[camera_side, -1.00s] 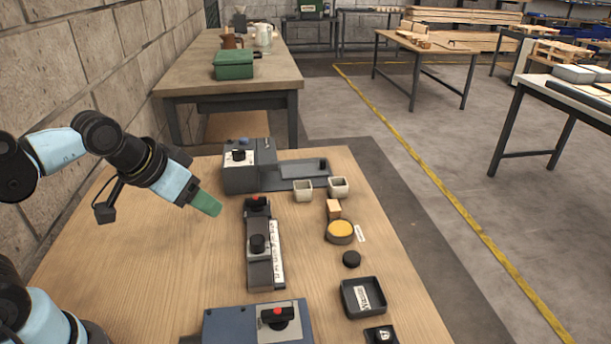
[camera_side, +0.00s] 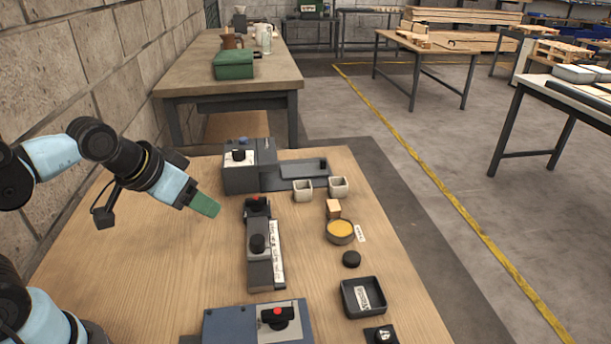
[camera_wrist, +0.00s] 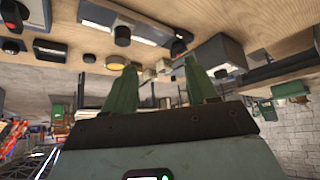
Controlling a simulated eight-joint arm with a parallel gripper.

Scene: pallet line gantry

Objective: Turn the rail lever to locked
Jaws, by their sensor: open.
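A narrow grey rail unit (camera_side: 279,278) lies lengthwise mid-table with a white label strip. A black knob (camera_side: 257,244) stands on it, and a black piece with a red top (camera_side: 257,201) is at its far end. I cannot tell which part is the rail lever, nor read its marks. My gripper (camera_side: 206,206), with green fingers, hangs left of the rail unit, apart from it and above the table. In the wrist view my gripper (camera_wrist: 160,75) shows two spread fingers with nothing held between them.
A grey box with a black knob (camera_side: 239,155) stands at the back. A blue-grey box with a red-marked black lever (camera_side: 277,316) is at the front. Two pale cups (camera_side: 303,191), a yellow-filled bowl (camera_side: 341,239) and a dark tray (camera_side: 346,300) stand right. The table's left is clear.

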